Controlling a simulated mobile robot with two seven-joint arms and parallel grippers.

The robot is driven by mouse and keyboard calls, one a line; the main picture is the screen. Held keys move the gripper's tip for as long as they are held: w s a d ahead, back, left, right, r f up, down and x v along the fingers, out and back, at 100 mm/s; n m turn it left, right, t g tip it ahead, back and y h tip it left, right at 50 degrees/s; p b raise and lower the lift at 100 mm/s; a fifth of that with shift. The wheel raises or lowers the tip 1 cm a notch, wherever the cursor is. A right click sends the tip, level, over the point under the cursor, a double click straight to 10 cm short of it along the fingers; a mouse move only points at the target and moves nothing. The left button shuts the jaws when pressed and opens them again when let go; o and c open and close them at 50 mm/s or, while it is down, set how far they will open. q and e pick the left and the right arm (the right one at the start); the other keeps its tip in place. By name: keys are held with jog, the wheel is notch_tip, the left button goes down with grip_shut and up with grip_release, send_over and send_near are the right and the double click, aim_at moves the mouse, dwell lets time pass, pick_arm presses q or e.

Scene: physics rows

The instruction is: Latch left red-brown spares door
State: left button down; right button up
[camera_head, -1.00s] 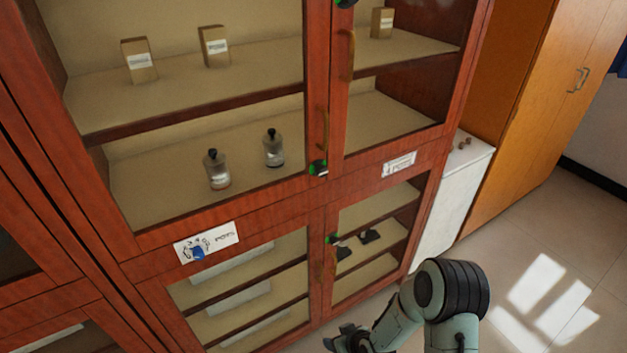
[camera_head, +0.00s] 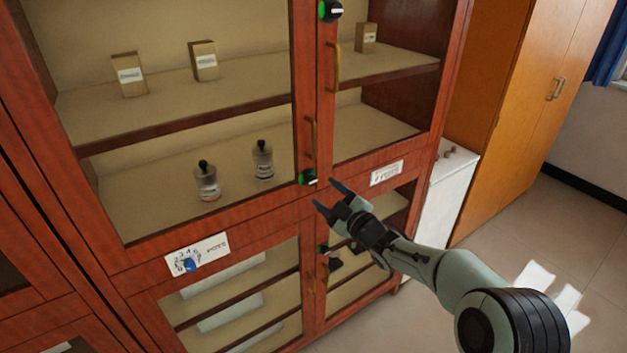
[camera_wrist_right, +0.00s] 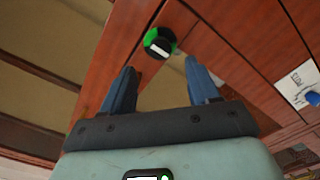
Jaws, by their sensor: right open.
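The red-brown cabinet has an upper left glass door (camera_head: 105,215) and a lower left glass door (camera_head: 235,290), both seemingly flush in the frame. A round black latch knob (camera_head: 308,177) with a white bar and green backing sits at the upper left door's bottom right corner. Another latch knob (camera_head: 322,249) is by the lower doors' meeting edge. My right gripper (camera_head: 327,194) is open and empty, just right of the upper knob. In the right wrist view the knob (camera_wrist_right: 159,44) lies ahead between the fingertips (camera_wrist_right: 162,78), apart from them. Which door is spares I cannot read.
A third knob (camera_head: 330,11) is higher up. Brass handles (camera_head: 312,137) project from the doors. A left label (camera_head: 197,254) carries a blue mark; a right label (camera_head: 387,173) is on the rail. A white unit (camera_head: 445,200) and orange wardrobe (camera_head: 515,120) stand right. Floor is clear there.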

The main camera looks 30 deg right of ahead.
aim_at(313, 181)
jog(key=w, duration=0.2)
jog(key=w+p, duration=0.1)
jog(key=w, duration=0.3)
jog(key=shift+w+a+p, duration=0.3)
jog(key=shift+w, duration=0.1)
pick_arm(q)
jog(key=shift+w+r, duration=0.25)
jog(key=shift+r, duration=0.35)
jog(key=shift+w+r, duration=0.25)
jog(key=shift+r, duration=0.35)
pick_arm(e)
jog(key=c, duration=1)
jog(key=shift+c, duration=0.2)
